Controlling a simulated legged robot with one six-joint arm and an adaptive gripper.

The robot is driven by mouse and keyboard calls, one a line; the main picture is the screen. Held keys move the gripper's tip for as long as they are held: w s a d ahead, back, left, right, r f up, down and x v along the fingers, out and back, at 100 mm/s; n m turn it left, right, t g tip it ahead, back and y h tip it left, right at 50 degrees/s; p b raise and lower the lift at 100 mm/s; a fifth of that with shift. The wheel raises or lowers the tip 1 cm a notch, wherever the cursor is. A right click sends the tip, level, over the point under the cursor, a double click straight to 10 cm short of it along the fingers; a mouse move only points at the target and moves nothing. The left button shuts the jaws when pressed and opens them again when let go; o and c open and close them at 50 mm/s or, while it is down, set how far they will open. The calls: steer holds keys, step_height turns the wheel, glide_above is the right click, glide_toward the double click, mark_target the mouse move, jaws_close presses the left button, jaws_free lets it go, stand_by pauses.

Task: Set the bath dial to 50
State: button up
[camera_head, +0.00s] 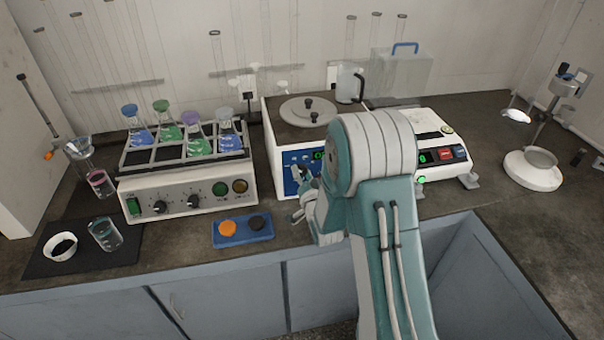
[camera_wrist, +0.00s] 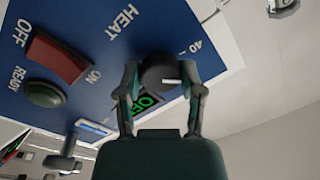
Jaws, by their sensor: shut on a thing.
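The bath is the white box (camera_head: 268,135) with a lidded top and a blue front panel (camera_wrist: 100,70). Its dial (camera_wrist: 158,68) is a dark round knob with a white pointer line. In the wrist view the pointer lies toward the right of the picture, and the printed 40 is to the upper right of the dial. Other scale numbers are not visible. My gripper (camera_wrist: 162,82) is shut on the dial, one finger on each side. A green-lit display (camera_wrist: 147,103) behind the gripper is partly covered and reads OF. In the head view my arm hides the dial.
A red HEAT switch (camera_wrist: 58,58) and green READY lamp (camera_wrist: 45,94) sit beside the dial. A flask shaker (camera_head: 185,190) stands left of the bath, and a white device (camera_head: 436,150) stands right. A blue tray (camera_head: 242,236) lies near the bench's front edge.

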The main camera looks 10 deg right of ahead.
steer(key=shift+w+r+m, duration=0.1)
steer(key=shift+m, duration=1.7)
steer(key=o, duration=1.2)
steer(key=shift+d, duration=0.1)
steer(key=shift+c, duration=0.2)
steer(key=s+f, duration=0.1)
steer(key=s, duration=1.1)
steer(key=shift+d, duration=0.25)
steer(key=shift+w, duration=0.1)
